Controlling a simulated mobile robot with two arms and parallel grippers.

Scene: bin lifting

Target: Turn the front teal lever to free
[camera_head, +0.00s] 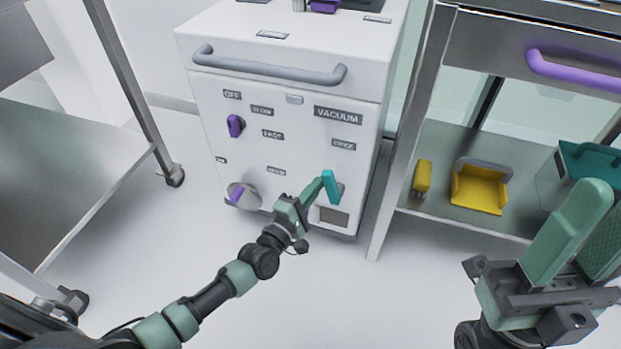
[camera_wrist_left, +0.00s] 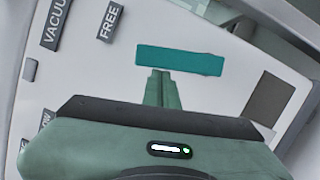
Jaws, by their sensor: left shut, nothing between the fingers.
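The teal lever (camera_head: 331,187) is on the lower right of the white cabinet's front. It stands close to upright in the head view, its top tilted slightly left. It shows as a flat teal bar in the left wrist view (camera_wrist_left: 180,60). My left gripper (camera_head: 320,184) is shut and empty, with its fingertips at the lever's left side; the wrist view shows the tips (camera_wrist_left: 160,74) at the bar's edge. I cannot tell if they touch. A FREE label (camera_wrist_left: 109,22) is on the panel. My right gripper (camera_head: 598,215) is open, away at the lower right.
The white cabinet (camera_head: 270,150) also carries a purple knob (camera_head: 235,126), a round dial with a purple handle (camera_head: 240,196) and a grey bar handle (camera_head: 268,68). A metal table (camera_head: 85,180) stands left. A shelf unit with yellow bins (camera_head: 478,190) stands right.

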